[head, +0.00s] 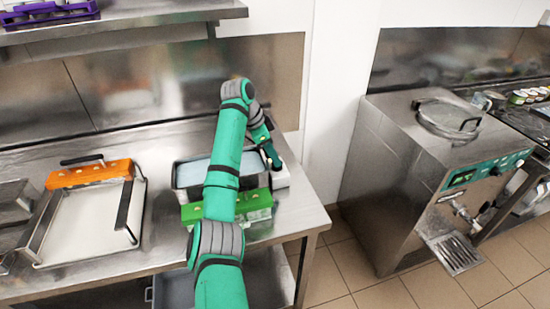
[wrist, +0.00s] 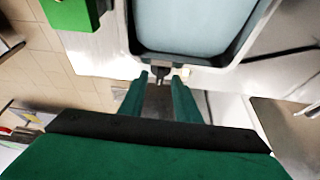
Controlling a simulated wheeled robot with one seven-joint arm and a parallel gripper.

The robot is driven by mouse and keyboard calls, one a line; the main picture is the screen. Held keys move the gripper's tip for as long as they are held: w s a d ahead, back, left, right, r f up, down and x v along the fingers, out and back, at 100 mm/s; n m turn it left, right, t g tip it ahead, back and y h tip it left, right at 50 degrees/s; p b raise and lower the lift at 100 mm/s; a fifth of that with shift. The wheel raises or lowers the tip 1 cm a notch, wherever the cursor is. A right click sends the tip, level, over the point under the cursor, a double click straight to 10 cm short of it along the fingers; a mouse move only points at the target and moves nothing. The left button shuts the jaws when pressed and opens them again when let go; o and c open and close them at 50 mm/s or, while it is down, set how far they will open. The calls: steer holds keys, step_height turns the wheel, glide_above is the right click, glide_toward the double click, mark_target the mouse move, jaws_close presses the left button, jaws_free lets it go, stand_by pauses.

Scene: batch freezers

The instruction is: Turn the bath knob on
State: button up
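The bath (head: 190,174) is a metal-rimmed basin with a pale blue inside, standing on the steel counter. My arm crosses in front of it in the head view. In the wrist view the bath's rim (wrist: 200,61) and pale blue inside fill the top. A small dark knob (wrist: 162,74) shows at the near edge of the bath, between the tips of my fingers. My gripper (wrist: 160,82) is open, with a gap between its two green fingers. I cannot tell whether a finger touches the knob. In the head view my gripper (head: 275,163) is at the bath's right end.
A green block (head: 255,207) lies along the front of the bath. A white tray (head: 85,222) with dark handles and an orange block (head: 90,174) stand to the left. A steel machine (head: 400,170) stands across a floor gap to the right. A shelf (head: 140,18) hangs above.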

steer(key=v, duration=0.9)
steer(key=shift+r, duration=0.15)
steer(key=shift+w, duration=0.1)
